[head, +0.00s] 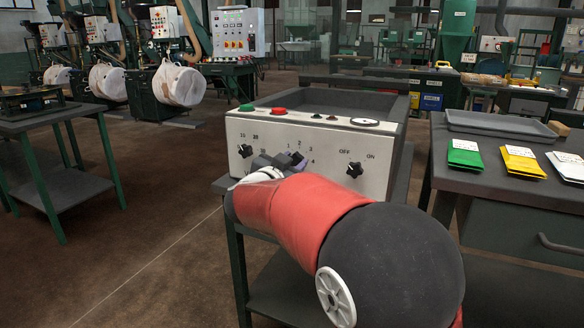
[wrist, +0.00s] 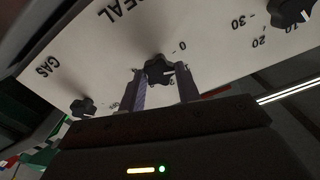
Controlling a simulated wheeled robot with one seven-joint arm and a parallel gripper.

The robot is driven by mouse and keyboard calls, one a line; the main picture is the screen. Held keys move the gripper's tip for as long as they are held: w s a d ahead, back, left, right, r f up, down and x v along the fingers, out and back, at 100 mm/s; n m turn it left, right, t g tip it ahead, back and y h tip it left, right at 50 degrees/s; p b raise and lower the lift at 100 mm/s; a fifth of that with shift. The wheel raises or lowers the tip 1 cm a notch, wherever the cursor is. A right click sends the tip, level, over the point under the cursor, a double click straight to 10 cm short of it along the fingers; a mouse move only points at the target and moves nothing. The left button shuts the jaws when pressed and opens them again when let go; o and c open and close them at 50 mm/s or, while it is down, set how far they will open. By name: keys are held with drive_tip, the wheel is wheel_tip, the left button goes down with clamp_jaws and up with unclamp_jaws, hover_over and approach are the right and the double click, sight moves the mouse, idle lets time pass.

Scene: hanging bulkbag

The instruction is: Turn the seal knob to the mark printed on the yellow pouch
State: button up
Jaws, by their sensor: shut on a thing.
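The seal knob (wrist: 158,70) is a black lobed knob at the middle of the white panel, with "SEAL" printed near it. My gripper (wrist: 164,88) has its two purple-grey fingers on either side of this knob, shut on it. In the head view my gripper (head: 284,161) covers most of the seal knob, beneath a scale reading about 1 to 4. Where its pointer stands is not clear. The yellow pouch (head: 523,167) lies on the right-hand table with a white label; the print is too small to read.
A knob with a 10-20-30 scale (head: 245,151) and an OFF/ON knob (head: 355,169) flank the seal knob on the machine front (head: 330,180). A green pouch (head: 464,160) and a white pouch (head: 570,170) lie beside the yellow one, before a grey tray (head: 500,123).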

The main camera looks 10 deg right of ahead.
drive_tip(key=m+b, duration=0.1)
drive_tip(key=m, duration=0.1)
drive_tip(key=m+b, duration=0.1)
drive_tip(key=m, duration=0.1)
drive_tip(key=m+b, duration=0.1)
drive_tip(key=m, duration=0.1)
drive_tip(key=shift+f+b, duration=0.25)
drive_tip(key=shift+b, duration=0.1)
drive_tip(key=m+b, duration=0.3)
drive_tip(key=m, duration=0.2)
drive_tip(key=shift+f+m+b, duration=0.1)
drive_tip(key=shift+m+b, duration=0.3)
drive_tip(key=m+b, duration=0.2)
drive_tip(key=m, duration=0.1)
drive_tip(key=shift+d+m+b, duration=0.1)
drive_tip(key=shift+m+b, duration=0.2)
drive_tip(key=m+b, duration=0.2)
drive_tip(key=m, duration=0.1)
drive_tip(key=shift+f+m+b, duration=0.1)
drive_tip(key=shift+m+b, duration=0.2)
drive_tip(key=shift+m, duration=0.1)
drive_tip(key=m+b, duration=0.2)
drive_tip(key=m, duration=0.3)
drive_tip(key=o, duration=1)
drive_tip(key=shift+s, duration=0.1)
